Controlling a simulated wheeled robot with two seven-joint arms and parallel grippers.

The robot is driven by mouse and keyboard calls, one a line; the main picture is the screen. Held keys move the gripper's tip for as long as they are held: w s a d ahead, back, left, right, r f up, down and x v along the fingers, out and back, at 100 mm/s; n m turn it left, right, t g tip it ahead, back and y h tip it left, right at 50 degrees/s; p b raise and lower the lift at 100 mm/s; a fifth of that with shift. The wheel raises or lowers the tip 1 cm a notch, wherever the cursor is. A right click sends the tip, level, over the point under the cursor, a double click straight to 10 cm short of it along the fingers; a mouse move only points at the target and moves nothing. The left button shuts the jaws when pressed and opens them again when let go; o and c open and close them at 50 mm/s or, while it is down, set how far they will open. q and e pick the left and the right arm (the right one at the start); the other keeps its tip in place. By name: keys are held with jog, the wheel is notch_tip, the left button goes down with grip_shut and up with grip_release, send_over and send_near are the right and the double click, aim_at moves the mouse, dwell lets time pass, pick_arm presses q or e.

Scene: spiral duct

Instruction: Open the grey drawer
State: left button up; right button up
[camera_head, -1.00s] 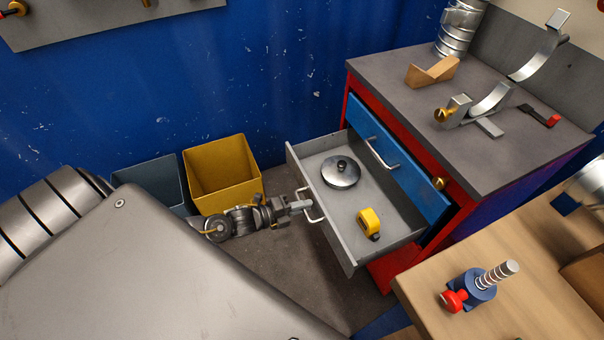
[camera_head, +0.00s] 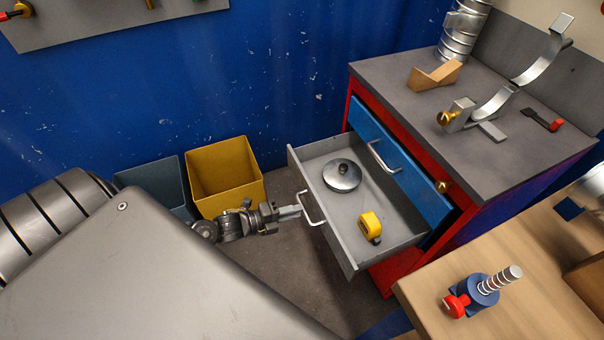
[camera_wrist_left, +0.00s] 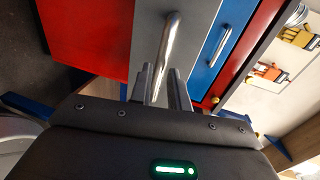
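The grey drawer (camera_head: 349,243) is pulled well out of the red cabinet (camera_head: 395,275). Its silver handle (camera_head: 311,210) is on the front panel, and the handle also shows in the left wrist view (camera_wrist_left: 169,48). My left gripper (camera_head: 297,212) is just in front of the handle. In the left wrist view my left gripper (camera_wrist_left: 162,82) has its two fingers apart, with the handle's bar in line with the gap between them. Whether a finger touches the handle I cannot tell. My right gripper is not in view.
A round metal lid (camera_head: 342,175) and a yellow tape measure (camera_head: 370,226) lie in the drawer. The blue drawer (camera_head: 390,160) above is shut. A yellow bin (camera_head: 224,180) and a grey-blue bin (camera_head: 158,187) stand behind my left arm. A wooden table (camera_head: 530,300) is at the right.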

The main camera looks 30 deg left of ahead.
pick_arm(q)
jog(key=v, duration=0.7)
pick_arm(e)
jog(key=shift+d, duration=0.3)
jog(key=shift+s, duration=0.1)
